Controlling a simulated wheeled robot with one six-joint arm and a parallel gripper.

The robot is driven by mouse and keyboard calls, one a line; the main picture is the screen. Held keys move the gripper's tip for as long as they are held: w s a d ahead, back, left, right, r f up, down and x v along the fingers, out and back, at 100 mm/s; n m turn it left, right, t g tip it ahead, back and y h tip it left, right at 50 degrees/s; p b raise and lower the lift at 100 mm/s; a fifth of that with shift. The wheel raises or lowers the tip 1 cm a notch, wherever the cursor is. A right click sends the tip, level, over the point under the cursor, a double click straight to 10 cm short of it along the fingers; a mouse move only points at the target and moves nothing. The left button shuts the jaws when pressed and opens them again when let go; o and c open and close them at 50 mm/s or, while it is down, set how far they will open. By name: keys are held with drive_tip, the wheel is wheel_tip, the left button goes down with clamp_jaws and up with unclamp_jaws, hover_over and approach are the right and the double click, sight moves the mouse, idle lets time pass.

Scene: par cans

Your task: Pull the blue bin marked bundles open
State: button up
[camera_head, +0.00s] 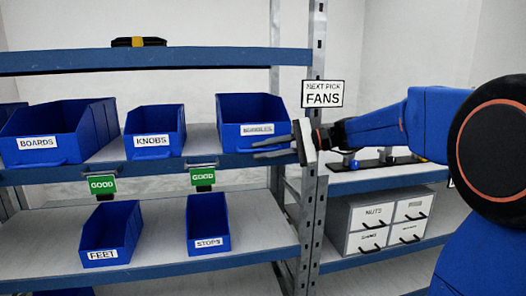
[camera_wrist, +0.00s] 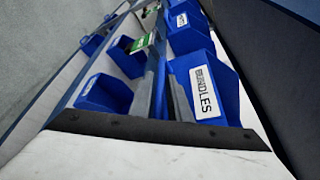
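The blue bin marked BUNDLES (camera_head: 247,112) stands on the middle shelf, at the right end of its row. Its white label is partly hard to read in the head view. In the wrist view the bin (camera_wrist: 231,97) is at right of centre, its label ending in "DLES" close to the fingers. My gripper (camera_head: 262,148) reaches in from the right, its fingers pointing left in front of the bin's lower front.
KNOBS (camera_head: 155,122) and BOARDS (camera_head: 60,125) bins stand left on the same shelf; FEET (camera_head: 110,232) and STOPS (camera_head: 207,222) bins are below. A metal post (camera_head: 312,205) stands beside my gripper. Green GOOD tags (camera_head: 102,185) hang under the shelf edge. Grey drawers (camera_head: 385,222) sit at lower right.

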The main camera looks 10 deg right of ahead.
drive_tip(key=shift+a, duration=0.1)
clamp_jaws()
drive_tip(key=s, duration=1.8)
drive_tip(key=shift+s, duration=0.15)
unclamp_jaws()
